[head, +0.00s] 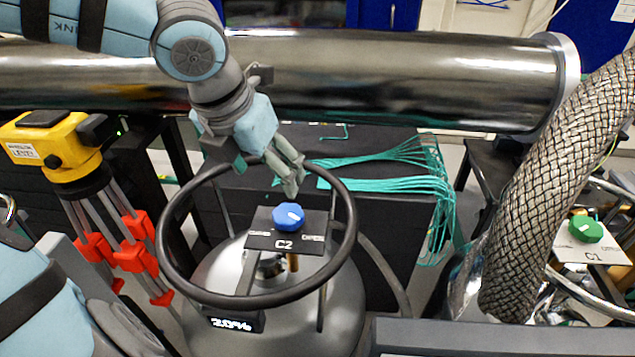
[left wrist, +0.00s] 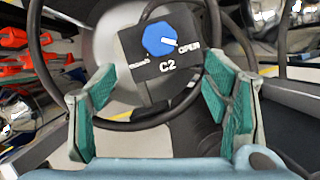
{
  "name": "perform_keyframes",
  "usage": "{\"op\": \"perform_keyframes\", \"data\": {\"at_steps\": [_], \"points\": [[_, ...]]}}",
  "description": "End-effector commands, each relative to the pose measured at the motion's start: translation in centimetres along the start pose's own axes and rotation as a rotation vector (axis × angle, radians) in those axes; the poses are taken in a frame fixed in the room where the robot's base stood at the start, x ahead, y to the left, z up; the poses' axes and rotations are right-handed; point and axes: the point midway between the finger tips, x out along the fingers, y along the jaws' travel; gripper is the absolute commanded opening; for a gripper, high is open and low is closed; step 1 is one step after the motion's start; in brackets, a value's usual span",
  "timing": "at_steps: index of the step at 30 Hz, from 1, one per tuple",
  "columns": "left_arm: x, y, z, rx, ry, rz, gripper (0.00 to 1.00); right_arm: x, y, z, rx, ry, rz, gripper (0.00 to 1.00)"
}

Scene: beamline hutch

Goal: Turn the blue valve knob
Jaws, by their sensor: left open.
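The blue valve knob (head: 288,217) sits on a black plate (head: 268,239) marked C2, inside a black ring on top of a grey tank. A white line on the knob points to the right, toward the OPEN label, in the left wrist view (left wrist: 159,40). My left gripper (head: 292,190) is above and just behind the knob in the head view, apart from it. In the left wrist view its green-padded fingers (left wrist: 165,115) are spread wide with nothing between them. My right gripper is not in view.
The black ring (head: 170,265) surrounds the knob plate. A large metal pipe (head: 400,80) runs behind. A braided hose (head: 560,180) and a green knob (head: 586,230) on a plate marked C1 are at the right. A yellow instrument (head: 60,150) on a tripod stands at the left.

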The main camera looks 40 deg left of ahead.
Motion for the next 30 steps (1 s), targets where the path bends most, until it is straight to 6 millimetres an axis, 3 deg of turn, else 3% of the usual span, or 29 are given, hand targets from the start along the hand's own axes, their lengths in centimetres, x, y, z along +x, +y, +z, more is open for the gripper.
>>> {"op": "perform_keyframes", "data": {"at_steps": [5, 8, 12, 18, 23, 30], "points": [[1.2, 0.0, -0.2, 0.0, 0.001, 0.001, 0.7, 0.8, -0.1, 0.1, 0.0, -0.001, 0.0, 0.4], [3.5, 0.0, -0.4, 0.0, 0.002, 0.001, 0.7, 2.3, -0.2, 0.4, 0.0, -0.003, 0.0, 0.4], [8.0, 0.0, -0.5, 0.0, 0.004, 0.002, 0.7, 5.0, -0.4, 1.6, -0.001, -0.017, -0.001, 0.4], [12.9, 0.0, -0.3, 0.001, 0.003, 0.0, 0.7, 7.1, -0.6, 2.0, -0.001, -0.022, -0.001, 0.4], [14.4, -0.1, -0.1, 0.001, 0.002, 0.0, 0.7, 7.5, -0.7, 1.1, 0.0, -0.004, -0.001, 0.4], [14.5, -0.1, 0.0, 0.0, 0.0, 0.0, 0.7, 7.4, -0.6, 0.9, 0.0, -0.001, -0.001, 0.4]]}}
